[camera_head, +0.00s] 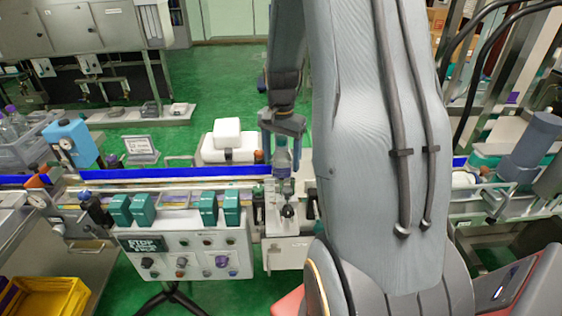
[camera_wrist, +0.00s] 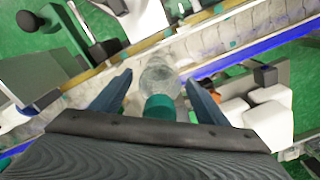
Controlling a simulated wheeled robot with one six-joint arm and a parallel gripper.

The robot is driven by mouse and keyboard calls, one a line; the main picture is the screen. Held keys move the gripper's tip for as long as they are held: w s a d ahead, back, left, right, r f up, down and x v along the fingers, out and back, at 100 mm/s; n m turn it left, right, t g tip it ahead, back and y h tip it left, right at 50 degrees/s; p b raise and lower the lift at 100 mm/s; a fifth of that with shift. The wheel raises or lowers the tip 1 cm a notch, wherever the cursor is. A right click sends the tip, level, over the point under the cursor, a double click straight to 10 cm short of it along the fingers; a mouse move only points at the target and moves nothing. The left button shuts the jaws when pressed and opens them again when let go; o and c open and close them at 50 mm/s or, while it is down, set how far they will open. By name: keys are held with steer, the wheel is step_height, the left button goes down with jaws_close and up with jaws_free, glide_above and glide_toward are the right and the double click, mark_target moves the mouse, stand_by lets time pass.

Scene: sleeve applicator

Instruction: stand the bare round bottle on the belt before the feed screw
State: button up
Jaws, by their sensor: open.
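A clear round bottle with a teal cap (camera_wrist: 160,106) stands between the fingers of my gripper (camera_wrist: 160,92) in the wrist view. Its clear body (camera_wrist: 159,76) shows no sleeve. Both fingers are apart, with a gap on each side of the bottle. The bottle also shows in the head view (camera_head: 281,163), below my gripper (camera_head: 283,138). It looks upright at the pale slatted belt (camera_wrist: 225,38), though its base contact is hard to see. I cannot make out the feed screw clearly; my arm hides part of the line.
A blue rail (camera_head: 170,173) runs along the belt's far side. A control panel (camera_head: 190,252) with teal blocks stands in front. White boxes (camera_head: 228,140) sit behind the line. A crate of bottles (camera_head: 22,140) is at the left, and a yellow bin (camera_head: 50,297) is below.

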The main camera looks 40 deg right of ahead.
step_height(320, 180, up, 11)
steer(key=b, duration=0.3)
steer(key=shift+r, duration=0.1)
stand_by(0.4)
